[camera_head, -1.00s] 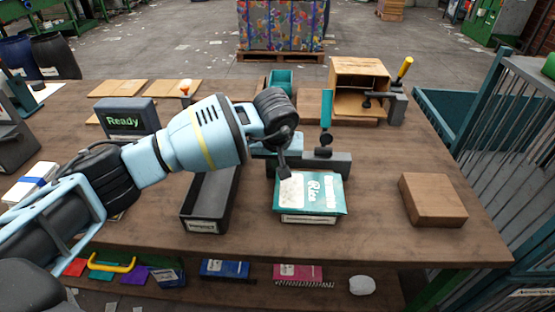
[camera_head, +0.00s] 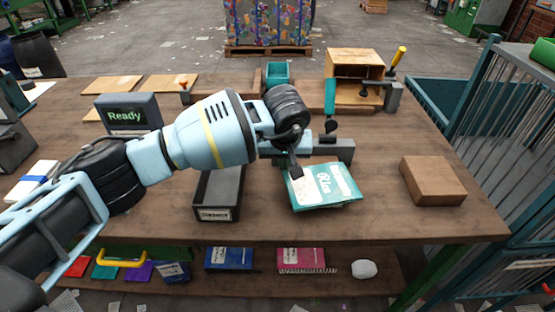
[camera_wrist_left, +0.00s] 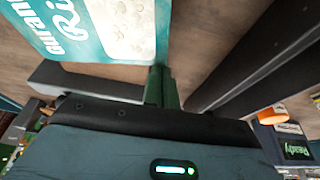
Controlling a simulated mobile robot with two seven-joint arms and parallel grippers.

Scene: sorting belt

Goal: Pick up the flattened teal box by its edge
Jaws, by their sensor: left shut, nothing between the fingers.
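The flattened teal box (camera_head: 330,188), with white lettering and a pale patch on top, lies on the table, turned at an angle. In the left wrist view the teal box (camera_wrist_left: 85,22) fills the upper left. My left gripper (camera_head: 295,171) points down at the box's back-left edge. In the left wrist view its fingers (camera_wrist_left: 164,84) are together, with nothing held, beside the box's edge. Whether they touch it I cannot tell. My right gripper is not in view.
A black open tray (camera_head: 220,196) stands left of the box and a brown block (camera_head: 432,181) to its right. A dark grey bar (camera_head: 340,149) lies just behind the box. Table between teal box and block is clear.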

